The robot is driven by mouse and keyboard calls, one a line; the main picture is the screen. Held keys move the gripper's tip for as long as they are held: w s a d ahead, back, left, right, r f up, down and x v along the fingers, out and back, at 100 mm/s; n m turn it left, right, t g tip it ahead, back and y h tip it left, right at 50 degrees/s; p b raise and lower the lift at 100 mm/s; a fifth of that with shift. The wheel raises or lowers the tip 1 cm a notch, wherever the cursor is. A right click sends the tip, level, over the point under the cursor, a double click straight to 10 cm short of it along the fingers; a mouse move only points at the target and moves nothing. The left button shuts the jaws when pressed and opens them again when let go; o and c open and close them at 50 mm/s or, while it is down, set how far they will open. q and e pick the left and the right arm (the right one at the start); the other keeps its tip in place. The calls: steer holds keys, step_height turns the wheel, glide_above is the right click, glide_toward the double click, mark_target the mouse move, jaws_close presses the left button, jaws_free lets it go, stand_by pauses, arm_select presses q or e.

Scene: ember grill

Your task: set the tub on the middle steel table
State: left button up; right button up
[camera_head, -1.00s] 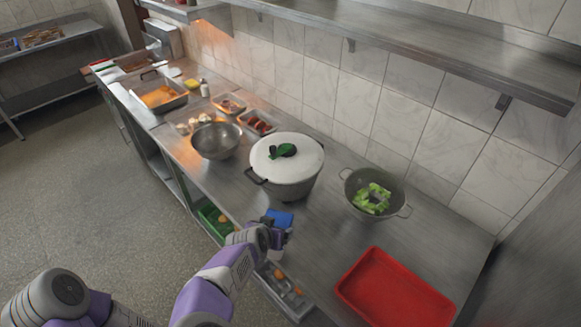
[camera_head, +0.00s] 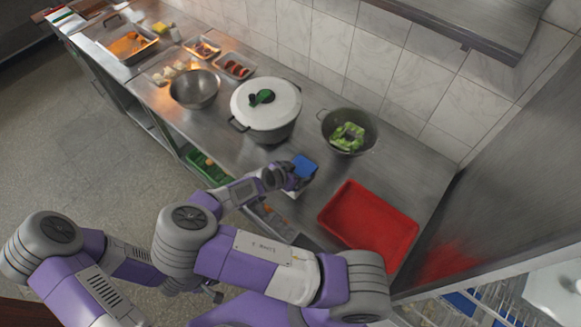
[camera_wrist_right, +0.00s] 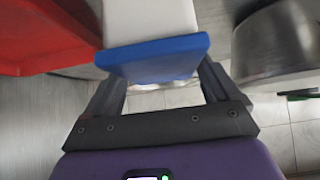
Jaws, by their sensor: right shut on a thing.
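The tub, with a blue lid (camera_head: 304,166) and a white body, is in my right gripper (camera_head: 288,180), near the front edge of the steel table (camera_head: 225,140). It is between the lidded pot and the red tray in the head view. In the right wrist view the tub (camera_wrist_right: 155,55) sits between the two fingers of my right gripper (camera_wrist_right: 160,85), which is shut on it. I cannot tell whether its base touches the steel. My left arm shows at the lower left, but its gripper is not visible.
A white-lidded pot (camera_head: 266,118), a colander with greens (camera_head: 349,132), a steel bowl (camera_head: 194,90) and a red tray (camera_head: 368,222) stand on the table. A green crate (camera_head: 208,168) is on the shelf below. Bare steel lies between the pot, colander and red tray.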

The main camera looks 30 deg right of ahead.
step_height(320, 180, down, 4)
steer(key=shift+f, duration=0.2)
steer(key=shift+w+f, duration=0.1)
steer(key=shift+f, duration=0.2)
steer(key=shift+f, duration=0.1)
steer(key=o, duration=1.7)
